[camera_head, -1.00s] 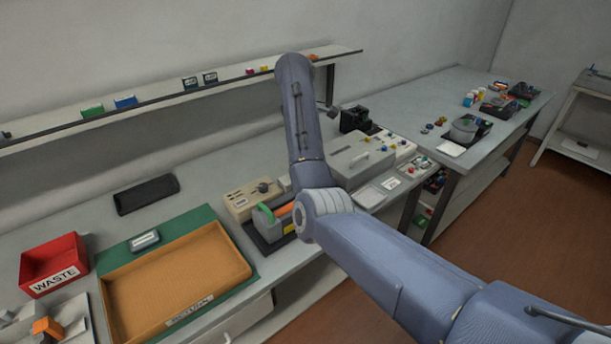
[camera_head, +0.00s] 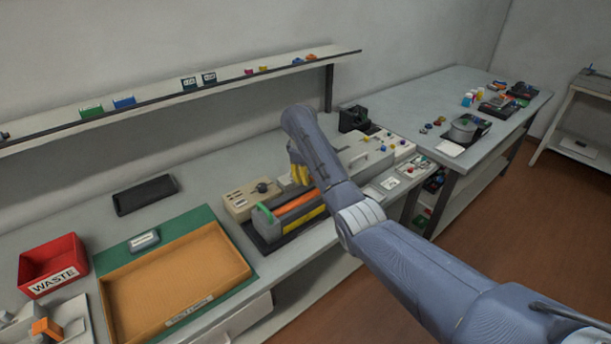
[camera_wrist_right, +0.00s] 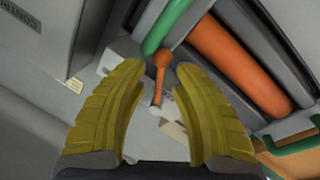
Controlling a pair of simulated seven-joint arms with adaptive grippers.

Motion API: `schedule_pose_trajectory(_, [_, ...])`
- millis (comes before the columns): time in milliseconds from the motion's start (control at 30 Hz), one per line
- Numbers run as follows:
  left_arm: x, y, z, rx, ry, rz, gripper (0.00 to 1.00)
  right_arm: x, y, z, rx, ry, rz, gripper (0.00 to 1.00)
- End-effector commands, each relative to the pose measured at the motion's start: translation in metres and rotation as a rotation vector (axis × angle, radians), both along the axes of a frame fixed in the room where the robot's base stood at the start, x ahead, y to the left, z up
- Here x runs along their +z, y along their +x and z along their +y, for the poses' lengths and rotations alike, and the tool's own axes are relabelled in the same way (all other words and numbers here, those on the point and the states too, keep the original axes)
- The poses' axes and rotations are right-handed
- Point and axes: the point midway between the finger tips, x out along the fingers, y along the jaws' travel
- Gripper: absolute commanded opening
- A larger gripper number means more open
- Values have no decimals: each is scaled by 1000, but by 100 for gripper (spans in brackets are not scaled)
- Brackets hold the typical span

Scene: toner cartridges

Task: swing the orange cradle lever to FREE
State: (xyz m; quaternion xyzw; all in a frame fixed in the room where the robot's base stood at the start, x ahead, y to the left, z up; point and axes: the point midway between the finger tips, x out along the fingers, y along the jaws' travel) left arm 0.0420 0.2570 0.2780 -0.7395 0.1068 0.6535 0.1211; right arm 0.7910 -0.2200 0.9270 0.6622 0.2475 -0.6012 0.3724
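The cradle (camera_head: 252,236) sits on the bench and holds a dark grey cartridge with a long orange roller (camera_head: 293,206) and a green end (camera_head: 264,212). In the right wrist view the orange lever (camera_wrist_right: 161,72) has a rounded orange head and a slim stem ending in a pale tip. My right gripper (camera_head: 299,174) is over the back right end of the cradle. Its yellow fingers (camera_wrist_right: 158,78) are open, with the lever showing in the gap between them; contact is not visible. In the head view the lever cannot be made out. My left gripper is out of view.
A beige panel (camera_head: 240,204) with a dark knob stands behind the cradle. A grey box with a handle (camera_head: 362,158) is to its right. An orange tray (camera_head: 188,258) and a red WASTE bin (camera_head: 52,258) are to the left. A shelf (camera_head: 160,98) runs above.

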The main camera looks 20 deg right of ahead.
Motion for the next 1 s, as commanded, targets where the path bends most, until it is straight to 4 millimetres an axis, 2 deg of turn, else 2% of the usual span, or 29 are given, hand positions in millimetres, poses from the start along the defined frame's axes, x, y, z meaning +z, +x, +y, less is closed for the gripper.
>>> schedule_pose_trajectory(433, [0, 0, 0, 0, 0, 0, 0, -4, 1, -1, 0, 0, -1, 29])
schedule_pose_trajectory(700, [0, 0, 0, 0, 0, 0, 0, -4, 1, -1, 0, 0, 0, 0])
schedule_pose_trajectory(1000, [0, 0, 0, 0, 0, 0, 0, -5, 0, -2, -1, -2, 2, 0])
